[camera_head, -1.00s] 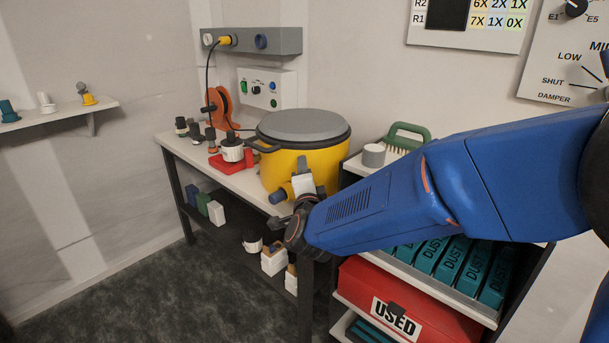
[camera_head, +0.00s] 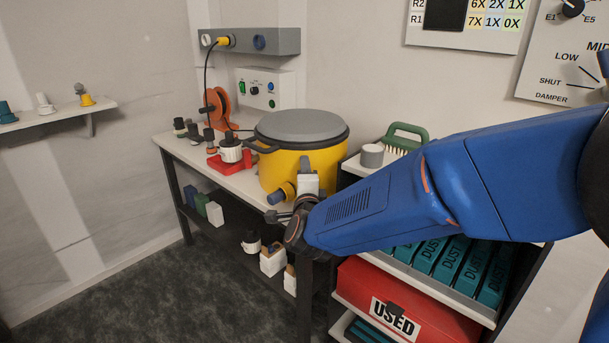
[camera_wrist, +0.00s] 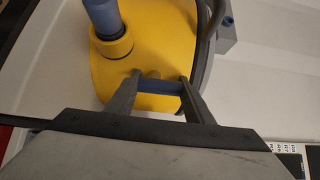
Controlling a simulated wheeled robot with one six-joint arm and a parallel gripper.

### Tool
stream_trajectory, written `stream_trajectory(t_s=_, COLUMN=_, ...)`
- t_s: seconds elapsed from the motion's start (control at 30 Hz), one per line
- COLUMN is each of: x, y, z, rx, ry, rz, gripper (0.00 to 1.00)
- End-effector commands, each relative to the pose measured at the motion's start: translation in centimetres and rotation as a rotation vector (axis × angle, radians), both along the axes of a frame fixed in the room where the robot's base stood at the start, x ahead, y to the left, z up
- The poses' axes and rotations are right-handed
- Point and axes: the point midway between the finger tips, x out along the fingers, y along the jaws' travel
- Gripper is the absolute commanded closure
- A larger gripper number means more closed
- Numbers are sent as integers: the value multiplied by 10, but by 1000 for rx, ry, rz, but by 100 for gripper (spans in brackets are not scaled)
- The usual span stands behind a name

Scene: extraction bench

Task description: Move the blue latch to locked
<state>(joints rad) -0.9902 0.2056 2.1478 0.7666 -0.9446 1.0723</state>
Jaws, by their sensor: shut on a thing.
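The yellow drum (camera_head: 285,170) with a grey lid (camera_head: 301,125) stands at the right end of the bench. In the wrist view, the blue latch (camera_wrist: 167,86) is a short blue bar low on the drum's yellow wall (camera_wrist: 150,58). My gripper (camera_wrist: 158,87) has one finger at each end of this bar and is shut on it. In the head view, my gripper (camera_head: 278,217) is at the drum's front, below a yellow port with a blue end (camera_head: 276,196). The latch is not clear there, and I see no locked marking.
The blue tube in its yellow collar (camera_wrist: 112,46) is close to my left finger in the wrist view. The dark lid rim (camera_wrist: 207,55) passes near the right finger. A shelf unit with a red bin (camera_head: 400,305) stands right of the bench.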

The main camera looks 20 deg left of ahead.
Motion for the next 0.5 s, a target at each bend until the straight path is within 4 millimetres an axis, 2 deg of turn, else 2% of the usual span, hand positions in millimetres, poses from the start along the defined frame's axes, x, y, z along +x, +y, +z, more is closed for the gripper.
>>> stream_trajectory(t_s=0.03, x=0, y=-1, z=-2, rx=-2, ry=4, rz=-1, gripper=48)
stream_trajectory(t_s=0.1, x=0, y=-1, z=-2, rx=-1, ry=3, rz=-1, gripper=34)
stream_trajectory(t_s=0.5, x=-6, y=-2, z=-1, rx=-1, ry=1, rz=0, gripper=34)
